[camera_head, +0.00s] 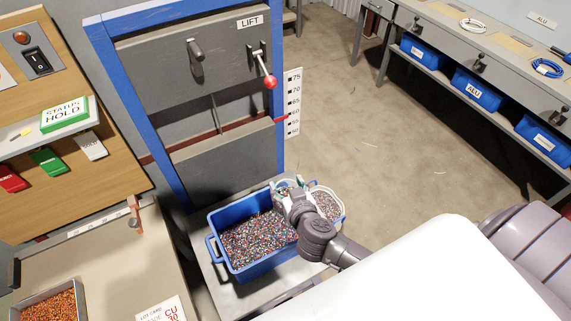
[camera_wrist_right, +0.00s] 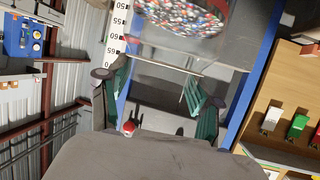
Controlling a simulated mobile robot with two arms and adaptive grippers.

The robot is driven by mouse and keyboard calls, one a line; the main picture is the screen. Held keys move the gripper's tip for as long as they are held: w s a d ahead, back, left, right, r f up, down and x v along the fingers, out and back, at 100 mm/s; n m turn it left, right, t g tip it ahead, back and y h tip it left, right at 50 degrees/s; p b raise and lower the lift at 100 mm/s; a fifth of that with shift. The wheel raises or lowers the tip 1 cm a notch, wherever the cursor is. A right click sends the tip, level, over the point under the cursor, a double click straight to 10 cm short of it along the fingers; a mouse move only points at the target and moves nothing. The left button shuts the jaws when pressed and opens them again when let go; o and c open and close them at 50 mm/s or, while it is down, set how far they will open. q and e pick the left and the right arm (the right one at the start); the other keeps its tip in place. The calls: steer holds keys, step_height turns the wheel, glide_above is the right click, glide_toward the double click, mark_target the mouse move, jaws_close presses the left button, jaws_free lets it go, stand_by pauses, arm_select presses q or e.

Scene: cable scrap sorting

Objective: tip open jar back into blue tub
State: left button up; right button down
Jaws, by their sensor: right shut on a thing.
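The blue tub (camera_head: 216,258) stands on a grey surface below the lift panel and holds many multicoloured granules. My right gripper (camera_head: 288,190) is over the tub's right end, shut on the open jar (camera_wrist_right: 185,45). In the right wrist view the jar is clear, with multicoloured granules inside, and sits at the top of the picture, by the fingers (camera_wrist_right: 158,98). My left gripper is not in view.
The blue-framed lift (camera_head: 190,80) with a red-knobbed lever (camera_head: 269,82) rises behind. A tray of orange granules (camera_head: 50,306) is at lower left. The floor at right is open.

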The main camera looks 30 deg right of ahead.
mark_target(280, 183)
steer(key=w+f+p, duration=0.2)
steer(key=p, duration=0.1)
steer(key=shift+w+a+f+h, duration=0.1)
steer(key=shift+w+a+h, duration=0.2)
steer(key=shift+a, duration=0.05)
steer(key=shift+w+a+f+p, duration=0.1)
steer(key=shift+a+f+p, duration=0.25)
steer(key=shift+f, duration=0.4)
steer(key=shift+d+f, duration=0.2)
steer(key=shift+f, duration=0.25)
steer(key=shift+a+f+n+h, duration=0.1)
steer(key=shift+f+n+h, duration=0.2)
steer(key=shift+f, duration=0.4)
step_height(280, 183, down, 2)
steer(key=shift+f+n+h+b, duration=0.15)
steer(key=shift+n+h+b, duration=0.15)
steer(key=shift+b, duration=0.75)
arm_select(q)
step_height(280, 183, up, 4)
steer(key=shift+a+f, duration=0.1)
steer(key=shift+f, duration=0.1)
